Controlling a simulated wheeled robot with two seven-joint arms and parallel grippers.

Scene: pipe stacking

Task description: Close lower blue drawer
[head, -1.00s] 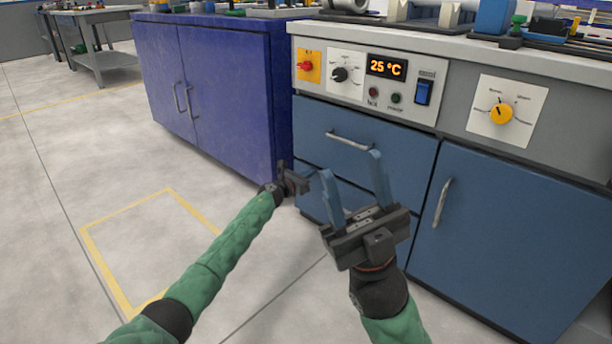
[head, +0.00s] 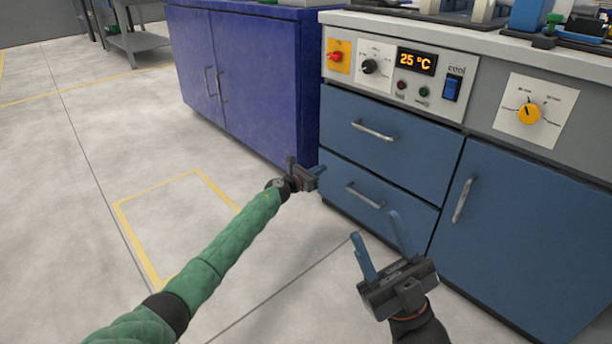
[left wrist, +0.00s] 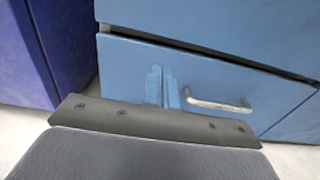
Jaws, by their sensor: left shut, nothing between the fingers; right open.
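The lower blue drawer (head: 345,205) is in the grey-topped cabinet, under the upper drawer. Its front looks nearly flush with the one above; a dark gap runs along its top edge, and I cannot tell if it is fully in. Its metal handle (head: 365,195) also shows in the left wrist view (left wrist: 215,104). My left gripper (head: 321,168) is shut and empty at the drawer's left end. Its blue fingers (left wrist: 161,86) are in front of the drawer face, left of the handle; contact is unclear. My right gripper (head: 380,234) is open and empty, in front of the drawer's lower right.
The upper blue drawer (head: 420,158) looks closed. A blue door (head: 530,220) with a vertical handle is to the right. A dark blue cabinet (head: 250,110) stands to the left. The control panel (head: 400,70) is above the drawers. The floor at the left is clear.

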